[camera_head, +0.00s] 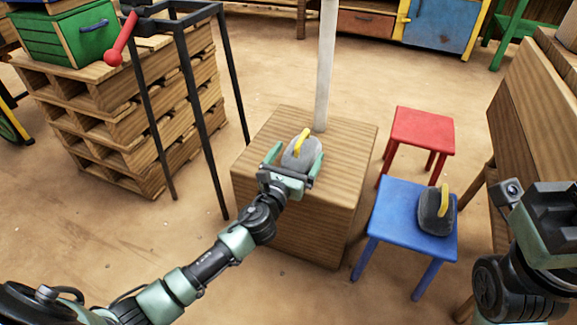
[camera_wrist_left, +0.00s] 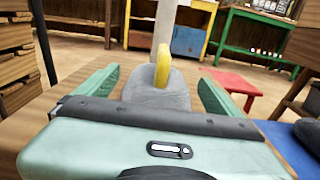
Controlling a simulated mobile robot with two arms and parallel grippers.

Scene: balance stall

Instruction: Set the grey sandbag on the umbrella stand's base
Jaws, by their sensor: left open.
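The grey sandbag (camera_head: 299,155), with a yellow handle, rests on the top of a wooden block (camera_head: 352,135). A pale upright pole (camera_head: 325,70) rises at the far side of this block, which appears to be the umbrella stand's base. My left gripper (camera_head: 293,163) is open, with its green fingers on either side of the sandbag. In the left wrist view the sandbag (camera_wrist_left: 155,92) sits between the fingers, with gaps on both sides, and the pole (camera_wrist_left: 164,30) is behind it. Part of my right arm shows at the right edge; its gripper fingers do not show.
A blue stool (camera_head: 400,205) carries a darker sandbag (camera_head: 436,212) with a yellow handle. A red stool (camera_head: 422,130) stands behind it. A black metal frame (camera_head: 190,90) and stacked pallets (camera_head: 150,130) stand on the left. A wooden table (camera_head: 540,100) is on the right.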

